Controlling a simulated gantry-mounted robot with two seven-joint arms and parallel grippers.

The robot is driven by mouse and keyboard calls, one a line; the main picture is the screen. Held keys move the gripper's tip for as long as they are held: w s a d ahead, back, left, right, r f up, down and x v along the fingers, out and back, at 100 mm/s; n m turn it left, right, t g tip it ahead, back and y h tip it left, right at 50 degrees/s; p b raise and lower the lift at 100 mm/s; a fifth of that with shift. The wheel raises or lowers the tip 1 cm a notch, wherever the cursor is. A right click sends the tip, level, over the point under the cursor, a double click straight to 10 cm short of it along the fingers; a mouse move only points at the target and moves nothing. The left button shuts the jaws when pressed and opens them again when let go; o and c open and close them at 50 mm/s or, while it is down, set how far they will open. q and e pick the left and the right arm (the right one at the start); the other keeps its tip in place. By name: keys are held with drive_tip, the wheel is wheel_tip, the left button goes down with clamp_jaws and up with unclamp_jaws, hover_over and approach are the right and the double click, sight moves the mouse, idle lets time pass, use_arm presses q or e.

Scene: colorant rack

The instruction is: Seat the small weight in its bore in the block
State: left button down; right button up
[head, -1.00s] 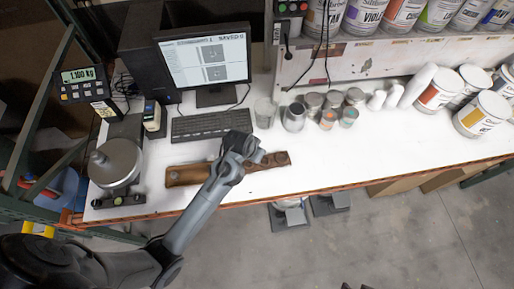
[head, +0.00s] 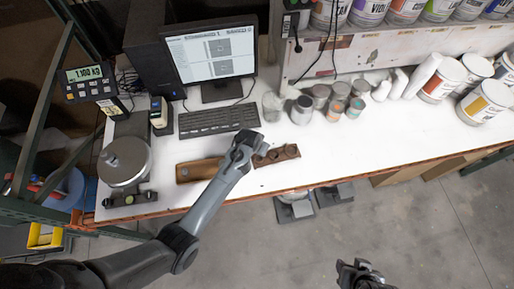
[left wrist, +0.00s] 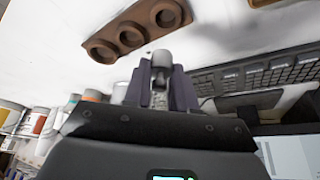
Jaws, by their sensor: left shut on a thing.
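A scale (head: 125,165) with a silver weight stands at the left, beside a display reading 1.100 kg. A keyboard (head: 217,120) and monitor (head: 210,55) are behind the block. Jars (head: 301,110) and paint cans (head: 484,102) stand farther right. The bench's front right is clear.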

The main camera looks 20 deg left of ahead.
use_arm(q)
drive_tip(key=shift+r, duration=0.1)
drive_tip(key=shift+p, duration=0.4)
drive_tip(key=shift+f+b, duration=1.9)
drive_tip(key=shift+f, duration=1.1)
drive_tip(key=shift+p, duration=0.45)
